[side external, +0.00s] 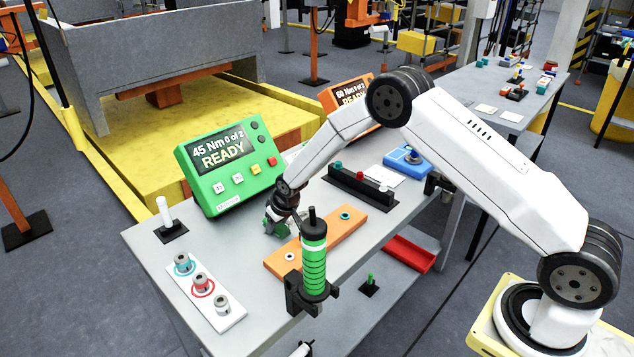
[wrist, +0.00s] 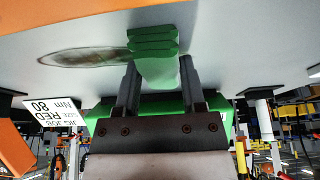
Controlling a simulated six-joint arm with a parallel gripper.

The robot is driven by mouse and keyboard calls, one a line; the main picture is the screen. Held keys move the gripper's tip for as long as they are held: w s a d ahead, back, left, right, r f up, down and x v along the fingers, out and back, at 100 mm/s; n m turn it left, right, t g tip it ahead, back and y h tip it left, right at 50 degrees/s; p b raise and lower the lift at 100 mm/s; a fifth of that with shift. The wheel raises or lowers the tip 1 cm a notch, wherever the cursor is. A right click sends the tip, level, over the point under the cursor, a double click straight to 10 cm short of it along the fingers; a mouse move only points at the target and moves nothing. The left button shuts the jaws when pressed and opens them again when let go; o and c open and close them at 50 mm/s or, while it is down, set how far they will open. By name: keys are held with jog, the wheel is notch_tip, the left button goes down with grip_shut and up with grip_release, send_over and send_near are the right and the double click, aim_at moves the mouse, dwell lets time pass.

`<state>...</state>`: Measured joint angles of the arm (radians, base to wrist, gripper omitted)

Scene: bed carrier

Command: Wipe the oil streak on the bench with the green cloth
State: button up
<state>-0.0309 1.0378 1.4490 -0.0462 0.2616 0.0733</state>
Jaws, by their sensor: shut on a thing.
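My gripper (side external: 282,218) is low over the grey bench (side external: 150,250), just in front of the green display box. In the wrist view my gripper (wrist: 157,70) has its two fingers on either side of the folded green cloth (wrist: 152,46) and is shut on it. The cloth also shows as a small green patch (side external: 268,227) in the side view, at or very near the bench top. The brownish oil streak (wrist: 80,58) lies on the bench to the left of the cloth in the wrist view, its right end reaching the cloth. I cannot make out the streak in the side view.
The green display box (side external: 232,165) stands close behind my gripper. An orange plate (side external: 330,232) and a green-banded upright tool (side external: 314,260) stand close in front and right. A white strip with several sockets (side external: 205,292) lies front left. A white peg (side external: 164,212) stands at the left edge.

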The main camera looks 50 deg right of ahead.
aim_at(265, 236)
jog(key=shift+s+d, duration=0.1)
jog(key=shift+d, duration=6.4)
jog(key=shift+a, duration=8.25)
jog(key=shift+a+r, duration=0.1)
jog(key=shift+a, duration=0.15)
notch_tip(265, 236, up, 8)
jog(key=shift+d, duration=0.2)
